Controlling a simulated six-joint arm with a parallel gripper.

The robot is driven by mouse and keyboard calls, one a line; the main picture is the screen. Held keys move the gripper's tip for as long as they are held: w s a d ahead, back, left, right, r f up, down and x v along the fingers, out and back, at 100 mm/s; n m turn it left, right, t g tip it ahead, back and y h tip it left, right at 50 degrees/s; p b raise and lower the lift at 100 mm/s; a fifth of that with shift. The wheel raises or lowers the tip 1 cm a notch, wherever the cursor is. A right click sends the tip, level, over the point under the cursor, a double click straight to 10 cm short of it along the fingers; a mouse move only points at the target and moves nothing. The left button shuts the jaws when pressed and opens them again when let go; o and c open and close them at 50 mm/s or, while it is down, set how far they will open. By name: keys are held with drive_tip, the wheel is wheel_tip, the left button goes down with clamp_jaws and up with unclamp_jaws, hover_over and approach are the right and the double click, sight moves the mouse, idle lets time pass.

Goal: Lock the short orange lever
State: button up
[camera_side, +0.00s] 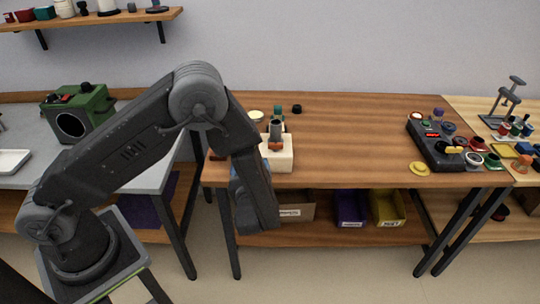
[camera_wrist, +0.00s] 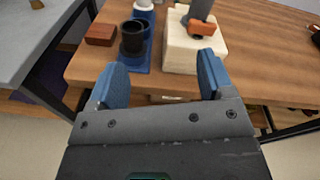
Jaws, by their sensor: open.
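A cream block fixture (camera_side: 283,160) stands near the left end of the wooden table. It carries a short orange lever (camera_side: 275,146) and a grey upright part. In the wrist view the cream block (camera_wrist: 190,57) is at the upper middle, with the orange lever (camera_wrist: 201,27) on top at the foot of the grey part (camera_wrist: 200,8). My gripper (camera_wrist: 160,60) is open and empty, its blue fingers apart, short of the block and touching nothing I can see. In the side view my arm hides most of the gripper; a blue bit shows left of the block.
A black cup-like piece (camera_wrist: 132,38) on a blue base and a brown block (camera_wrist: 101,34) stand left of the fixture. A dark control box (camera_side: 436,145) is farther right, with a yellow disc (camera_side: 419,168) beside it. The table (camera_side: 345,150) between is clear. Bins (camera_side: 387,207) sit below.

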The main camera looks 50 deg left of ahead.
drive_tip(key=a+r+n+g, duration=0.25)
drive_tip(key=n+g, duration=0.45)
drive_tip(key=n, duration=0.4)
drive_tip(key=n+g+h, duration=0.1)
drive_tip(key=n+h, duration=0.8)
drive_tip(key=n, duration=1.2)
approach(276, 143)
drive_tip(key=x, duration=0.9)
drive_tip(key=shift+f, duration=0.1)
